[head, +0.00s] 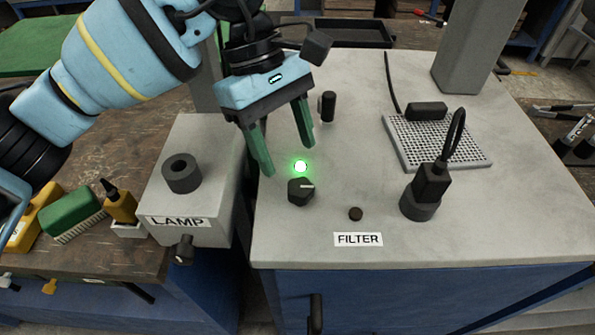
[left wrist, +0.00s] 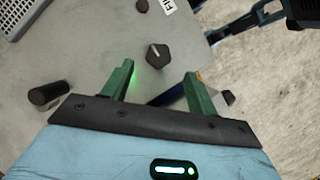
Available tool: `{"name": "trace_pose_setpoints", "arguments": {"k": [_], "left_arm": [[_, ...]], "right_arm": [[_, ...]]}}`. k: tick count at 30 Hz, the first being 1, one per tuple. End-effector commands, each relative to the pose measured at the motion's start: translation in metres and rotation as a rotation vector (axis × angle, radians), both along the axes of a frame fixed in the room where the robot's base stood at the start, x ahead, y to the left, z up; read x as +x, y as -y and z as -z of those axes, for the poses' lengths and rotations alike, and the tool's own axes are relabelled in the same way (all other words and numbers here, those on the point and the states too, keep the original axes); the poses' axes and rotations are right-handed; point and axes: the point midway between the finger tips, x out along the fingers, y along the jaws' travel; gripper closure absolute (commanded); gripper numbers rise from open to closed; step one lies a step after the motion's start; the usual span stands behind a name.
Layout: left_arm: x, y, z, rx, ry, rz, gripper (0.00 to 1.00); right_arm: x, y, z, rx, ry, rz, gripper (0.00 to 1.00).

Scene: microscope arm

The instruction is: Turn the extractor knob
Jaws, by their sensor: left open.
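A dark, faceted knob (head: 300,192) with a white pointer line stands on the grey bench top, below a lit green lamp (head: 300,166). Its line points to the right in the head view. No label naming the extractor is readable. The knob also shows in the left wrist view (left wrist: 158,54), beyond the fingertips. My left gripper (head: 288,156) is open, with its green fingers apart and pointing down. It is behind and above the knob, with nothing between the fingers. The left wrist view shows the same open gripper (left wrist: 160,72). My right gripper is not in view.
A small brown button (head: 355,214) is beside the FILTER label (head: 358,239). A black plug (head: 430,185) with a looped cable and a perforated plate (head: 440,143) are on the right. A black peg (head: 328,106) stands behind. The LAMP box (head: 200,205) is on the left.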

Motion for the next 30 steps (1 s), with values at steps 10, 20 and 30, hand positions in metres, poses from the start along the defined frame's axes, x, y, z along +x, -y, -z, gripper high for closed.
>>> {"name": "trace_pose_setpoints", "arguments": {"k": [10, 20, 30], "left_arm": [[-0.014, 0.013, 0.046, 0.001, -0.001, -0.001, 0.41], [-0.017, 0.017, 0.059, 0.000, 0.000, -0.001, 0.41], [-0.017, 0.017, 0.059, 0.000, 0.000, 0.000, 0.68]], "right_arm": [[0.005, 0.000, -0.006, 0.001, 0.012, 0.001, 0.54], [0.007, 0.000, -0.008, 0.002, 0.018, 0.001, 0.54], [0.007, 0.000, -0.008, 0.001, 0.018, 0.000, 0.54]]}}
